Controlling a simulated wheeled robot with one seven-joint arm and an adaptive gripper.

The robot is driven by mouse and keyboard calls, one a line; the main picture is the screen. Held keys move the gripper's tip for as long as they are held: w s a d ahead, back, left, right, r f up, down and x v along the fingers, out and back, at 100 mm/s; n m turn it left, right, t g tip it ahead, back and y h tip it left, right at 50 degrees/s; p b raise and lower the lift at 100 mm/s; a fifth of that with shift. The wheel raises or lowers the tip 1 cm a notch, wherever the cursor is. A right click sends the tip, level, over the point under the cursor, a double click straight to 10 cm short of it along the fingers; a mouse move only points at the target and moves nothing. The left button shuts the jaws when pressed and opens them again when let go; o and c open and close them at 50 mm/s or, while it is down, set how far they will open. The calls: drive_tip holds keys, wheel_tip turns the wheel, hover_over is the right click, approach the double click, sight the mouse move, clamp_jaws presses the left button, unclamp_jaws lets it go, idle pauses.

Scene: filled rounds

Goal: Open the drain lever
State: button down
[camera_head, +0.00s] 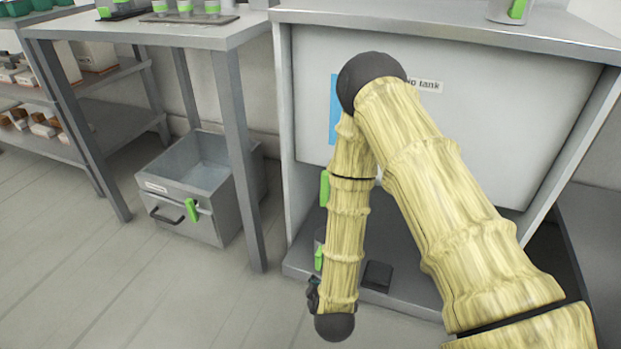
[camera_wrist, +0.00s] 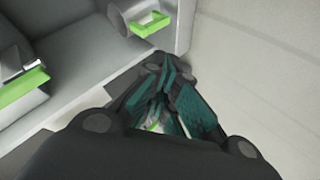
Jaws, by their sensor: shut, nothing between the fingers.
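A green lever (camera_head: 324,188) stands upright at the left of the white tank (camera_head: 470,130), beside my forearm. A green bar on a metal fitting (camera_wrist: 22,93) shows at the left edge of the wrist view; it looks like the same lever, but I cannot be certain. My gripper (camera_wrist: 168,85) is shut and empty, with its dark teal finger pads close together, apart from that bar. In the head view my gripper (camera_head: 313,294) is mostly hidden behind my arm, low in front of the cabinet.
A grey cup with a green handle (camera_wrist: 150,22) is ahead in the wrist view; its green handle (camera_head: 319,259) shows low in the cabinet. A grey bin with a green latch (camera_head: 191,210) stands on the floor at left. Floor in front is clear.

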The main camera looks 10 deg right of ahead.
sight(325, 189)
drive_tip(key=w+a+r+n+t+h+p, duration=0.1)
drive_tip(key=w+r+n+t+h+p, duration=0.1)
drive_tip(key=w+r, duration=0.4)
drive_tip(key=w+a+r+n+t+h+p, duration=0.1)
drive_tip(key=w+r, duration=0.5)
drive_tip(key=r, duration=1)
drive_tip(key=a+n+t, duration=0.1)
drive_tip(key=n+t, duration=0.1)
drive_tip(key=t, duration=0.1)
drive_tip(key=shift+w+a+n+t+h+p, duration=0.2)
drive_tip(key=shift+a+n+t+h+p, duration=0.1)
drive_tip(key=shift+t+h+p, duration=0.1)
drive_tip(key=shift+w, duration=0.1)
drive_tip(key=w+d+b, duration=0.6)
drive_tip(key=w, duration=0.1)
drive_tip(key=shift+w, duration=0.1)
drive_tip(key=shift+w+a+r+p, duration=0.1)
drive_tip(key=shift+a+p, duration=0.05)
drive_tip(key=shift+p, duration=0.25)
